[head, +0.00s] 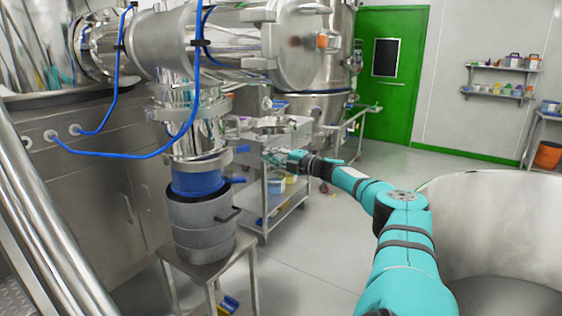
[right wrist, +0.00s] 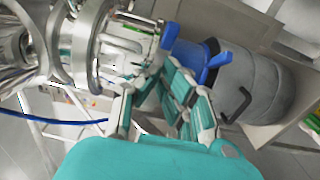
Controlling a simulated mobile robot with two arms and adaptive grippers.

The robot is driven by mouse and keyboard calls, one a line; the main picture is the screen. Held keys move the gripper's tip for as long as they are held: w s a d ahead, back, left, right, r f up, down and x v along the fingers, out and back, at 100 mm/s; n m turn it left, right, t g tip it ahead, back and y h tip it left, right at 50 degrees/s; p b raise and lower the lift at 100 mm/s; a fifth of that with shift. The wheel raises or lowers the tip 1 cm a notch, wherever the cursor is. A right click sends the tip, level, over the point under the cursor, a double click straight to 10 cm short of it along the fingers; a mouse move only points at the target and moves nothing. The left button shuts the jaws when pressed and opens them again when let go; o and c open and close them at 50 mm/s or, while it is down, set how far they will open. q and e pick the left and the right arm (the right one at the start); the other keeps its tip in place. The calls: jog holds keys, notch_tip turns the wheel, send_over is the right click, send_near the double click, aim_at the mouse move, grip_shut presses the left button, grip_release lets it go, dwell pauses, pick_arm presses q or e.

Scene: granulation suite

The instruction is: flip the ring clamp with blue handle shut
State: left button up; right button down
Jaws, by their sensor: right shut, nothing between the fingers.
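The ring clamp (head: 203,160) circles the joint between the steel pipe and the blue sleeve. Its blue handle (head: 242,149) juts out to the right from the ring. My right gripper (head: 271,157) is just right of the handle, with nothing held. In the right wrist view its fingers (right wrist: 148,75) are in front of the steel pipe. I see no contact with the handle. My left gripper is out of view.
The grey drum (head: 205,228) stands below the sleeve on a small steel table (head: 218,262). A steel trolley (head: 285,207) stands behind my right gripper. A large steel bowl (head: 500,185) is on the right. A blue cable (head: 120,153) hangs at the left. The floor between is clear.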

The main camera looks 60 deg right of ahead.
jog(key=s, duration=0.1)
jog(key=n+g+h+p, duration=0.4)
jog(key=n+g+h, duration=0.25)
jog(key=n, duration=2.35)
send_near(246, 151)
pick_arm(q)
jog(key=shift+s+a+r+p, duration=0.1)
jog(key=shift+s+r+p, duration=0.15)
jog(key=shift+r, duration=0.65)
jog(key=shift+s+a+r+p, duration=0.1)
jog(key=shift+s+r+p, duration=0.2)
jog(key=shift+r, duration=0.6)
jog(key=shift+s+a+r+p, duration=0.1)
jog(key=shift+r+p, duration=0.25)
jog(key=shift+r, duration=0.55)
pick_arm(e)
jog(key=shift+t, duration=0.25)
jog(key=shift+f+x, duration=0.2)
jog(key=shift+x, duration=3.3)
